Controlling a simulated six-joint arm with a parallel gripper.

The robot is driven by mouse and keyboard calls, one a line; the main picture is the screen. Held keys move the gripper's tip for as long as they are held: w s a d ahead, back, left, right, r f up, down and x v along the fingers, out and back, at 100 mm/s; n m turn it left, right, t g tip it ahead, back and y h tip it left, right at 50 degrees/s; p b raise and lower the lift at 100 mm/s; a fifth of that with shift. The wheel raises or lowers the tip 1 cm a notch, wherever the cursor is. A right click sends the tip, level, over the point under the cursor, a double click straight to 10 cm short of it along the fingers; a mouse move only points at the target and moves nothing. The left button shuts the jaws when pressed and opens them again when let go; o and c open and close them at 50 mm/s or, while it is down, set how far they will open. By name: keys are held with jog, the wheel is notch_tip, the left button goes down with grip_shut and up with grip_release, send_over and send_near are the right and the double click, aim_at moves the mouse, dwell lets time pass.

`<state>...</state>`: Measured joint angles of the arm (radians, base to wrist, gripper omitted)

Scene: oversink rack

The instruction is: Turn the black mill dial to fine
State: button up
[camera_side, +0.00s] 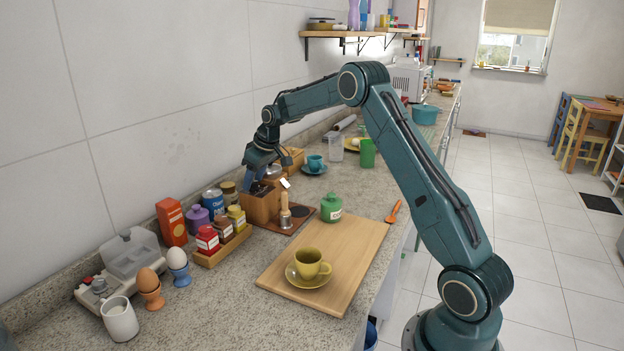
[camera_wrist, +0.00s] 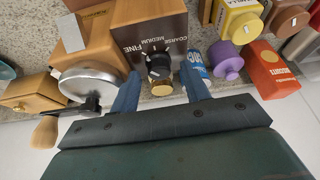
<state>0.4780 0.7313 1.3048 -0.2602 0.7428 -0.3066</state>
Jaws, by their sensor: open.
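The brown wooden mill (camera_side: 258,207) stands on the counter near the wall. In the wrist view its face (camera_wrist: 128,22) shows the labels FINE, MEDIUM and COARSE, with white ticks round the black dial (camera_wrist: 158,65). FINE is at the left of the dial. Which label the dial points to is too small to tell. My gripper (camera_side: 258,168) is above the mill in the side view, where the dial is hidden. In the wrist view my gripper (camera_wrist: 160,84) is open, with one finger on each side of the dial's area and nothing held. Contact with the dial cannot be made out.
A silver dome with a black crank (camera_wrist: 90,85) is left of the dial in the wrist view. A gold-brown lidded jar (camera_wrist: 161,88) lies close below the dial, between the fingers. A blue can (camera_wrist: 195,62) and purple jar (camera_wrist: 224,60) are at right.

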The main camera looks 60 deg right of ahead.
jog(key=v, duration=1.3)
jog(key=shift+r, duration=0.3)
jog(key=s+a+r, duration=0.4)
jog(key=s+a, duration=0.4)
jog(key=a, duration=0.1)
jog(key=s+a+r, duration=0.3)
jog(key=s+a, duration=0.5)
jog(key=a, duration=0.1)
jog(key=s+a+f, duration=0.3)
jog(key=s, duration=0.6)
jog(key=s+a+f+t, duration=0.1)
jog(key=s+a+f, duration=0.2)
jog(key=s, duration=0.7)
jog(key=shift+f, duration=0.35)
jog(key=shift+a, duration=0.1)
